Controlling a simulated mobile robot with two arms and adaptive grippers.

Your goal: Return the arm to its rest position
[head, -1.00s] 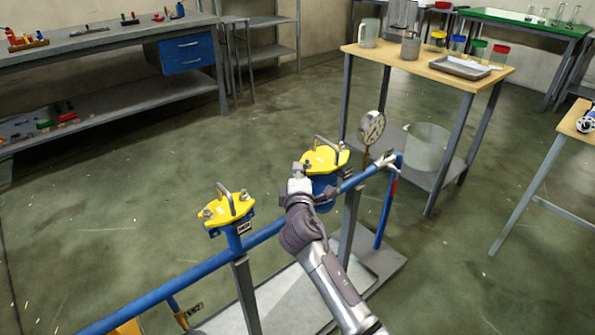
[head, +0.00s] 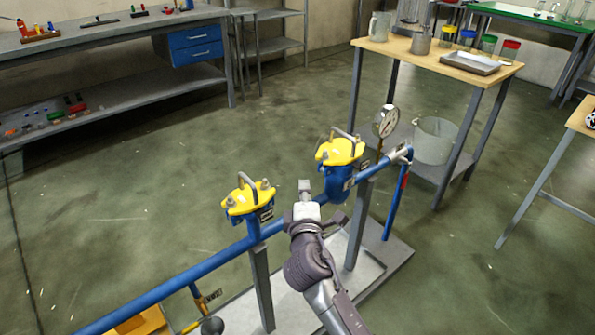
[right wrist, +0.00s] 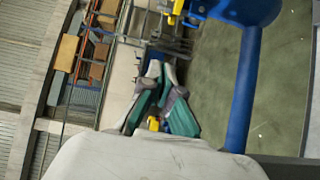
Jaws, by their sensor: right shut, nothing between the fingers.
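My right gripper (head: 305,190) is in the middle of the head view, in front of the blue pipe (head: 190,276) and between two blue fittings with yellow lids. Its fingers are shut and hold nothing; the right wrist view shows the fingertips (right wrist: 160,75) close together. The right yellow lid (head: 341,152) sits on its blue body, with its handle up, just behind and right of the gripper. The left yellow lid (head: 247,199) sits on the other fitting, left of the gripper. The gripper looks apart from both lids. My left gripper does not show.
A grey workbench (head: 110,32) is at the back left. The green floor (head: 150,190) between is clear.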

